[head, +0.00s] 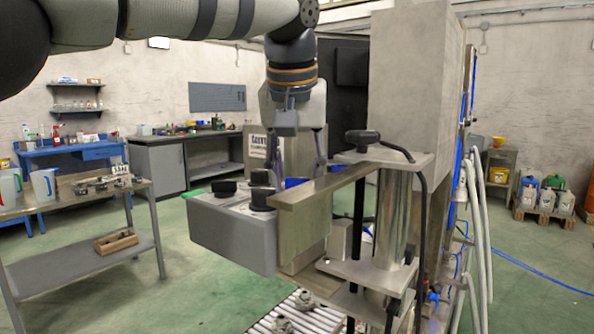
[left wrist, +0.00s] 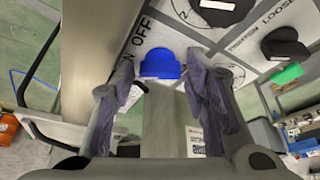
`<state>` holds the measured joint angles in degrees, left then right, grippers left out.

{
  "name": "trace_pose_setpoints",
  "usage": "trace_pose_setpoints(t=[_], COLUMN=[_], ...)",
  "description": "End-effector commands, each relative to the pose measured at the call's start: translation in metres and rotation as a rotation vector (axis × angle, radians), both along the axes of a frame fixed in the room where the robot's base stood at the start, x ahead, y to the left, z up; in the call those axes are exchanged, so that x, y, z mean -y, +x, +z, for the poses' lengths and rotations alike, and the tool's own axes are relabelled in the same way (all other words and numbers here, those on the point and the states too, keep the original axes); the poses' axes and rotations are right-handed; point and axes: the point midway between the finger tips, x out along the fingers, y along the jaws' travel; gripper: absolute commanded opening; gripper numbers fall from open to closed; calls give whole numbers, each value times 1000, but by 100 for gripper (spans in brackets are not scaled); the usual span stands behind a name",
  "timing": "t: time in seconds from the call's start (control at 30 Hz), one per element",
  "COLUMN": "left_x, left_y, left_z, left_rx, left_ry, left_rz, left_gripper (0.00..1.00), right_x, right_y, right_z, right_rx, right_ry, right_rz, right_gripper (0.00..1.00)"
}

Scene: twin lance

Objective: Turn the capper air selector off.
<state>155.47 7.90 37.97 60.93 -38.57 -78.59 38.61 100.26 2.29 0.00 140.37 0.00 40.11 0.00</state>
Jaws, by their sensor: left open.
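A grey control box (head: 232,232) with several black knobs on its top stands left of the capping machine. The near right knob (head: 262,198) sits beside the metal bracket. Another black knob (left wrist: 285,46) sits by the LOOSE lettering. My left gripper (head: 299,170) is open and points down, close to the box's right end. A blue piece (left wrist: 160,66) shows between its fingers; nothing appears held. My right gripper is out of view.
A metal bracket (head: 322,185) runs beside the box to the machine column (head: 395,215). A roller conveyor (head: 300,315) lies below. A steel table (head: 75,205) stands at left. Open green floor lies between table and box.

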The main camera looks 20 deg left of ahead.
Motion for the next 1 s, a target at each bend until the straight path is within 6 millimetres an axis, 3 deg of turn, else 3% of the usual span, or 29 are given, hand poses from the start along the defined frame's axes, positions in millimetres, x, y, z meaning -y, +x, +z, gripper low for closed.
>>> trace_pose_setpoints(t=[0.03,0.2,0.57,1.0], left_x=[0,0,-1,-5], left_y=[0,0,0,1], left_z=[0,0,0,1], left_rx=[0,-1,0,0], left_ry=[0,1,2,-1], left_rz=[0,0,-46,-388], left_gripper=[42,5,5,5], right_x=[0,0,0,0], right_y=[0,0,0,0], right_z=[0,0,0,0], right_rx=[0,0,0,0], right_ry=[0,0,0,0], right_rz=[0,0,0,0], right_gripper=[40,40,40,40])
